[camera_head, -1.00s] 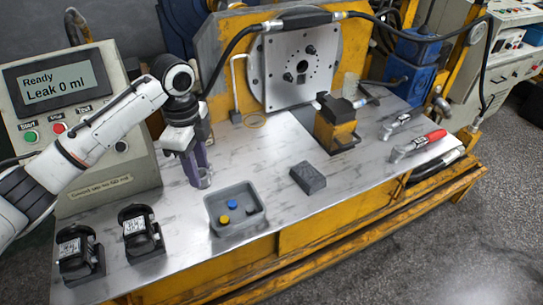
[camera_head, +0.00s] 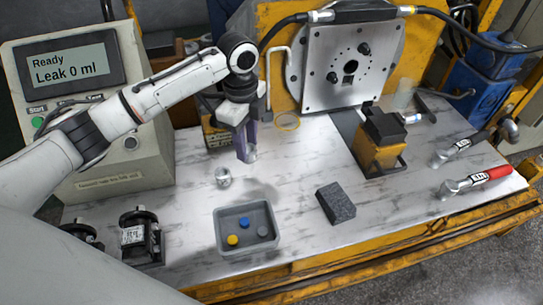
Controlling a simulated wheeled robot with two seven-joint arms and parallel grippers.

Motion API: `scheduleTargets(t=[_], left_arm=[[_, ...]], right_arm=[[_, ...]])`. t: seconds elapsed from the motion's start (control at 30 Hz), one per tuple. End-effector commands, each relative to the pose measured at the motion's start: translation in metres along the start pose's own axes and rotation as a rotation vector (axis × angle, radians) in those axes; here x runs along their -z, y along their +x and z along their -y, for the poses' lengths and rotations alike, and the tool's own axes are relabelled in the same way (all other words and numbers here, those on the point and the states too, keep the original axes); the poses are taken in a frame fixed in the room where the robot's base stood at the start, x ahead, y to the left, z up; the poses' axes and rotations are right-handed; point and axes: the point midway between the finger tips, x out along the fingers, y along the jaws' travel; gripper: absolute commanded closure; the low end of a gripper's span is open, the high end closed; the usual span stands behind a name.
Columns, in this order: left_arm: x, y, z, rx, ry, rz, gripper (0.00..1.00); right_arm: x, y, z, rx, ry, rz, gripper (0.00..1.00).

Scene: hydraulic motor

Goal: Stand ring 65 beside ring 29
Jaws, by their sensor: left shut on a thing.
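My left gripper (camera_head: 246,150), pointing down above the bench, is shut on a small pale metallic ring (camera_head: 251,154) that shows between its purple fingertips. Another small metallic ring (camera_head: 222,177) stands on the bench to the left and nearer the camera, apart from the held one. No number is readable on either ring, so I cannot tell which is 65 and which is 29. The fingers hide part of the held ring. Whether it touches the bench is unclear. My right gripper is not in view.
A grey tray (camera_head: 218,232) with several coloured pieces lies in front. A dark grey block (camera_head: 336,202) is to its right. A thin yellowish ring (camera_head: 287,122) lies flat near the motor plate (camera_head: 352,65). Black units (camera_head: 141,235) stand front left. Bench between gripper and block is clear.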

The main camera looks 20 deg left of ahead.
Motion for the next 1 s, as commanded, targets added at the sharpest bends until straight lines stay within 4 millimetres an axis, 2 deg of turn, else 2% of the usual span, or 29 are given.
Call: scheduleTargets(t=[0.03,0.13,0.27,0.4,0.5,0.9,0.93,1.0], left_arm=[[0.0,0.009,0.0,-0.001,-0.001,0.0,0.96],[0.0,0.018,0.001,0.002,0.0,0.0,0.96],[0.0,0.034,0.0,0.0,-0.001,0.0,0.96],[0.0,0.058,0.0,-0.001,-0.001,0.001,0.96],[0.0,0.067,0.001,0.002,0.0,0.001,0.96],[0.0,0.072,0.001,0.003,-0.001,0.0,0.96],[0.0,0.073,0.0,0.002,-0.001,0.001,0.67],[0.0,0.073,0.001,0.002,-0.001,0.001,0.55]], right_arm=[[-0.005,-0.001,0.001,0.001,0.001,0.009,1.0],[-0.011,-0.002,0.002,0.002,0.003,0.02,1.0],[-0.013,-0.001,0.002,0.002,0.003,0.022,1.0],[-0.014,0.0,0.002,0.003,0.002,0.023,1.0],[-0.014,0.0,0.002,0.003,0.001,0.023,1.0],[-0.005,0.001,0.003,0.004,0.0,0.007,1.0],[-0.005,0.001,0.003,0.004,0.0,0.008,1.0],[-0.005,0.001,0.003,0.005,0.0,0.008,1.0]])
